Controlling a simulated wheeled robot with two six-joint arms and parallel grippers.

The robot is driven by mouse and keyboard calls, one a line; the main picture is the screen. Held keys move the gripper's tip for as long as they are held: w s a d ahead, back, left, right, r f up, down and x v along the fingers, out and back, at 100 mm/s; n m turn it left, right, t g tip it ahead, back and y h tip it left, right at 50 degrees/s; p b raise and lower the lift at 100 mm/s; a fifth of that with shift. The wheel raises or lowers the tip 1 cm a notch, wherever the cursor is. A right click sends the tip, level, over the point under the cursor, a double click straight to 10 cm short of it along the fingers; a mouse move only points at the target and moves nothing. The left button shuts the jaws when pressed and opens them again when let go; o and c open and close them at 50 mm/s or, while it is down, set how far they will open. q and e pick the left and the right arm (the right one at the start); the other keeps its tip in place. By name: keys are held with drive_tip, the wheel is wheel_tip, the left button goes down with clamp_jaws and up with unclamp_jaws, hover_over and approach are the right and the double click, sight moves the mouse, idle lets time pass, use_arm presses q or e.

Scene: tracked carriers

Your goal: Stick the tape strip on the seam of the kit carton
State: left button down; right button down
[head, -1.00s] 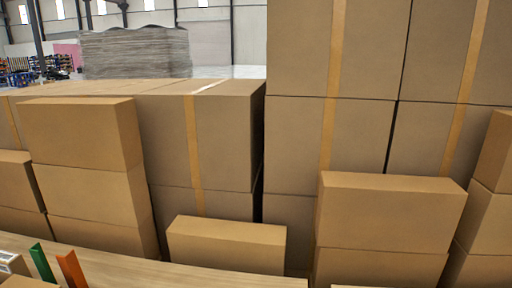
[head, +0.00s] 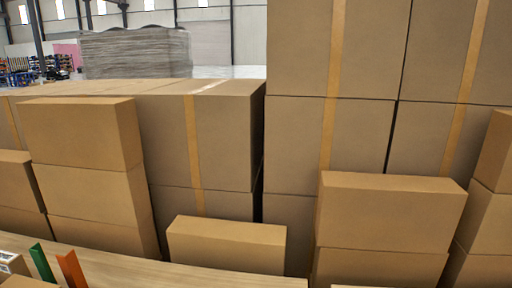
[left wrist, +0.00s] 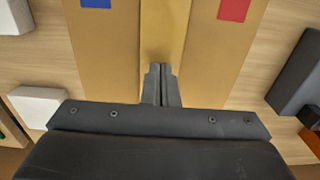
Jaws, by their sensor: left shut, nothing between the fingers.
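In the left wrist view, the kit carton (left wrist: 105,45) lies below my left gripper, with a blue mark on its left panel and a red mark on its right panel. A yellowish band (left wrist: 164,30) runs along the middle between the panels. It looks like the tape strip over the seam, but I cannot tell how firmly it lies. My left gripper (left wrist: 162,72) is shut and empty, its fingertips over the band. I cannot tell whether they touch it. They hide the band's nearer part. My right gripper is in no view.
White blocks (left wrist: 38,106) and a dark grey object (left wrist: 300,72) lie on the wooden table beside the carton. In the head view, a green piece (head: 42,263) and an orange piece (head: 71,270) stand at the bottom left. Stacked brown boxes (head: 228,243) stand beyond the table (head: 150,272).

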use_arm(q)
drive_tip(key=shift+f, duration=0.55)
drive_tip(key=shift+s, duration=0.1)
idle(0.6)
wheel_tip(320, 180, up, 3)
drive_tip(key=shift+f+p, duration=0.15)
drive_tip(key=shift+p, duration=0.8)
drive_tip(key=shift+r, duration=2.2)
drive_tip(key=shift+f, duration=0.1)
